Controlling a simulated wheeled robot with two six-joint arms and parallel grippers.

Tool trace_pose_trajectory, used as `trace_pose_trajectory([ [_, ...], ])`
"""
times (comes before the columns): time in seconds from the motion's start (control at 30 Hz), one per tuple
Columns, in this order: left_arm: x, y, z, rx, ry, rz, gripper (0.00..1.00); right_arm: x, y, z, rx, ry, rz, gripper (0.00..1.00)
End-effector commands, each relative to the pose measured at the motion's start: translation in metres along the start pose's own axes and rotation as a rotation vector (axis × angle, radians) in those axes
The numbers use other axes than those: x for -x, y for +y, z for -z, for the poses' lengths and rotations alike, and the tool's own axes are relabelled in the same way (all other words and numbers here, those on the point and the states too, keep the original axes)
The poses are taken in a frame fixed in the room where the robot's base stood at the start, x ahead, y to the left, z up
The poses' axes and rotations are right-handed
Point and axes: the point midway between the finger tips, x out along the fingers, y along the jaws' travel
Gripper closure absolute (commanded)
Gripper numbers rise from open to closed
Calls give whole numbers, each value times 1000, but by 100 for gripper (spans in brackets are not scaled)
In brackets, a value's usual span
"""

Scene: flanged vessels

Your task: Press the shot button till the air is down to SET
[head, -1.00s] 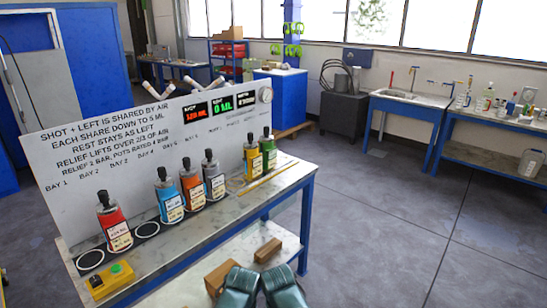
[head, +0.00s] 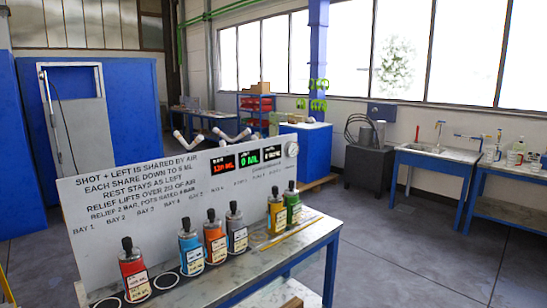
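The shot button is out of view below the picture. The white panel (head: 120,205) carries a red-digit display (head: 222,164) that seems to read about 120 ML, a green one (head: 249,157) reading 0 ML, and a white-text display (head: 273,153) too small to read. A round gauge (head: 292,149) sits at the panel's upper right; its needle cannot be read. Before the panel stand upright a red bottle (head: 134,274), a blue bottle (head: 190,251), an orange bottle (head: 215,241), a grey bottle (head: 236,232), a yellow bottle (head: 276,215) and a green bottle (head: 292,207). Neither gripper is in view.
The bench (head: 322,232) has a black ring mark (head: 167,280) bare beside the red bottle. White pipe-like pieces (head: 228,137) show behind the panel. A blue cabinet (head: 306,147) and sink table (head: 425,167) stand farther back. The floor (head: 400,240) right of the bench is clear.

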Motion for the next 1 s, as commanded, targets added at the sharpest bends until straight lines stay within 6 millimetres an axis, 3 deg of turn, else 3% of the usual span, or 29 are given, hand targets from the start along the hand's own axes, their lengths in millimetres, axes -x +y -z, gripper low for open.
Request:
trace_pose_trajectory([
  [0.07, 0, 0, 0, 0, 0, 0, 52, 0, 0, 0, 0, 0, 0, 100],
  [0.33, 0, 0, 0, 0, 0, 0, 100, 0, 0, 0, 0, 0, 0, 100],
  [1.0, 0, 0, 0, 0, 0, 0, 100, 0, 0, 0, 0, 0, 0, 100],
])
